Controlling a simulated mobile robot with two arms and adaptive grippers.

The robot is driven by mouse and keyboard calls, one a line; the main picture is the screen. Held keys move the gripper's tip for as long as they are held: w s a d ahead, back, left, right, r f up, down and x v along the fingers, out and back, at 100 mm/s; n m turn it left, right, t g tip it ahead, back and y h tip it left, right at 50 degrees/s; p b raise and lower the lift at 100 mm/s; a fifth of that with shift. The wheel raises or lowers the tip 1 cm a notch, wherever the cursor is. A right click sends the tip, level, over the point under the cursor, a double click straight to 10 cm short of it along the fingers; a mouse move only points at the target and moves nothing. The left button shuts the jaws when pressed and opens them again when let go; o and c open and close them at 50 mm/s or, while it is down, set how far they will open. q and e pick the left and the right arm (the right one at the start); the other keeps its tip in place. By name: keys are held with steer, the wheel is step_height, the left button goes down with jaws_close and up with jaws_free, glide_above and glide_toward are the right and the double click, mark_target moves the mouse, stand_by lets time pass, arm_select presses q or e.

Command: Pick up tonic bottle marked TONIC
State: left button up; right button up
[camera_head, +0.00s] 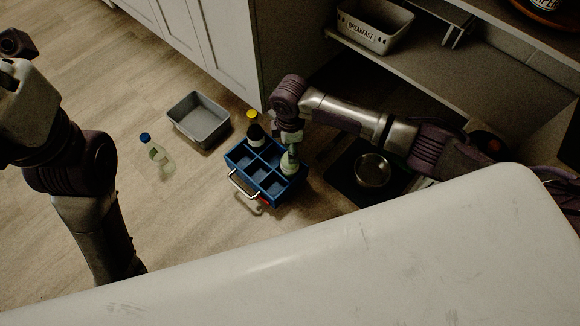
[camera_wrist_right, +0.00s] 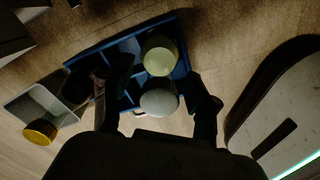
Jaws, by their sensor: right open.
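A pale green bottle (camera_head: 289,163) with a light label stands in a compartment of the blue divided carrier (camera_head: 238,182); I cannot read any marking on it. My right gripper (camera_head: 291,140) is above it, pointing down. A dark bottle with a yellow cap (camera_head: 252,114) is at the carrier's back. My left gripper is not visible; only its arm shows.
A clear bottle with a blue cap (camera_head: 158,154) is on the floor at left. A grey bin (camera_head: 199,118) stands behind it. A dark mat with a round metal dish (camera_head: 372,170) lies right of the carrier. White cabinets and a shelf with a BREAKFAST basket (camera_head: 374,27) stand behind.

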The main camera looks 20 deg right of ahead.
steer(key=shift+f, duration=0.1)
jaws_close()
stand_by(0.3)
